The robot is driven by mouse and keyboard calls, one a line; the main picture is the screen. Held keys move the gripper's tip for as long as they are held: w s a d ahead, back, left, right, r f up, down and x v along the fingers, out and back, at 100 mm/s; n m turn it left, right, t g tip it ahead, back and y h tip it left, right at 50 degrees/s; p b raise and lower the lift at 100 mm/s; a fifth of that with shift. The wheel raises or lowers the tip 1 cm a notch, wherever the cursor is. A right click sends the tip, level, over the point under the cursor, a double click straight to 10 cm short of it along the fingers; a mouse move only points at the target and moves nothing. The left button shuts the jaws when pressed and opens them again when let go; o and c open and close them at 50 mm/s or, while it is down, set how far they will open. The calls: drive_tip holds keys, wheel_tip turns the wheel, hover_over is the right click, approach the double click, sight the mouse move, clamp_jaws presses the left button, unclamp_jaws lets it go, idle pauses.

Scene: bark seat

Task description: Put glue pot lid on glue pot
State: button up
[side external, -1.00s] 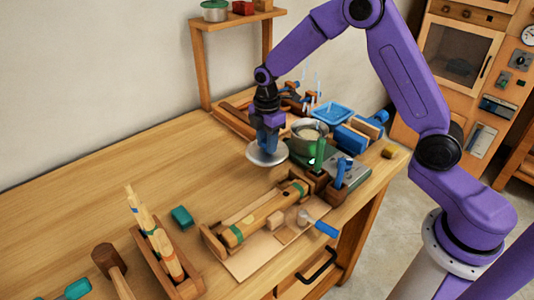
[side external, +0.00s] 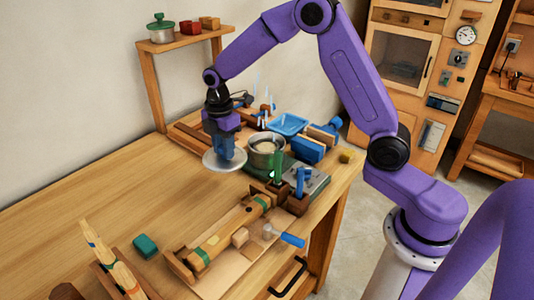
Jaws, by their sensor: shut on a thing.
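My gripper (side external: 225,158) is shut on the glue pot lid (side external: 213,162), a round silvery disc, and holds it roughly level just left of the glue pot. The lid's knob is hidden between the fingers. The glue pot (side external: 266,147) is a round metal pot, open at the top, with pale glue inside. It stands on the bench among the tools. The lid is beside the pot, not over it. From this view I cannot tell how far the lid is above the bench.
A wooden clamp jig (side external: 225,232) lies nearer. The bench (side external: 120,190) is bare on the left.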

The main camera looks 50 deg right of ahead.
drive_tip(key=shift+m, duration=0.8)
drive_tip(key=d+r, duration=0.2)
drive_tip(key=d, duration=0.3)
drive_tip(key=s+d+r, duration=0.1)
drive_tip(key=d+r, duration=0.1)
drive_tip(key=d, duration=0.3)
drive_tip(key=s+d+r, duration=0.1)
drive_tip(key=d+r, duration=0.1)
drive_tip(key=d, duration=0.3)
drive_tip(key=shift+s+r, duration=0.2)
drive_tip(key=shift+r, duration=0.15)
drive_tip(key=shift+f, duration=3.3)
drive_tip(key=shift+f, duration=0.65)
drive_tip(key=o, duration=1.4)
